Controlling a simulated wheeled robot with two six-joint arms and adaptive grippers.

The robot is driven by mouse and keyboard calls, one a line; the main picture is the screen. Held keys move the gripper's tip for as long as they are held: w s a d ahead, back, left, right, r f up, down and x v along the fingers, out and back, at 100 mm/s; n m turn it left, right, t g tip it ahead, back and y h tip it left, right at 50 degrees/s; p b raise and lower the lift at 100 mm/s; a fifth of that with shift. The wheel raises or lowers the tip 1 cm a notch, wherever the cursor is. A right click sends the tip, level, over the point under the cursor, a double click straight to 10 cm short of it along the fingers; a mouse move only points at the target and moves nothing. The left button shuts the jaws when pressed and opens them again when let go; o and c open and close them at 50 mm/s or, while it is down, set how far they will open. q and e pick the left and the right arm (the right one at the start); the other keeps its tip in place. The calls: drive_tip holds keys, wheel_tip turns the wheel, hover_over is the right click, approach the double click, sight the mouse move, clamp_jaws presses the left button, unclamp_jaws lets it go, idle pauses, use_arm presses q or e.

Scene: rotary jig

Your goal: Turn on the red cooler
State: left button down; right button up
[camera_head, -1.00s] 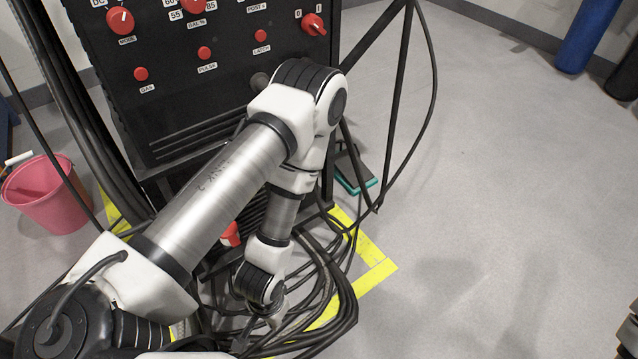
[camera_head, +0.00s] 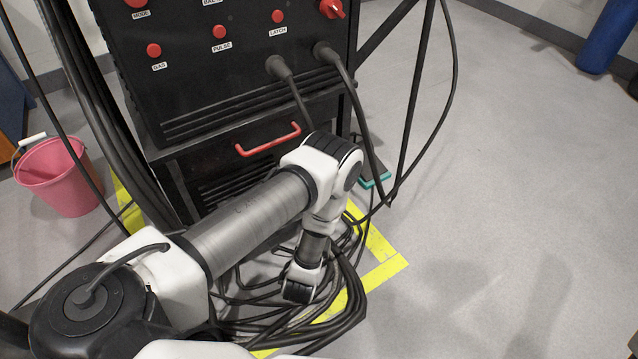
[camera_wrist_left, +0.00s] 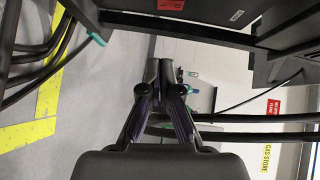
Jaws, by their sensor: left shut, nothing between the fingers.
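No red cooler stands out clearly in these views. The black machine (camera_head: 240,85) has red buttons and a red rotary switch (camera_head: 331,9) at its upper right. Below its panel is a black drawer front with a red bar handle (camera_head: 268,140). My left arm crosses low in front of the machine, and its wrist hangs over the cables; the fingertips are hidden in the head view. In the left wrist view my left gripper (camera_wrist_left: 167,68) is shut and empty, with its tips apart from the dark frame above. My right gripper is not in view.
Black cables (camera_head: 335,310) lie coiled on the floor under my left wrist. Yellow tape (camera_head: 385,268) marks the floor. A pink bucket (camera_head: 60,180) stands at left and a blue cylinder (camera_head: 606,38) at upper right. The floor at right is clear.

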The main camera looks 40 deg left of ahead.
use_arm(q)
drive_tip(key=s+a+b+x, duration=0.1)
drive_tip(key=a+b+x, duration=0.1)
drive_tip(key=b+x, duration=0.5)
drive_tip(key=x, duration=0.6)
drive_tip(key=shift+s+a+f, duration=0.15)
drive_tip(key=shift+a, duration=0.1)
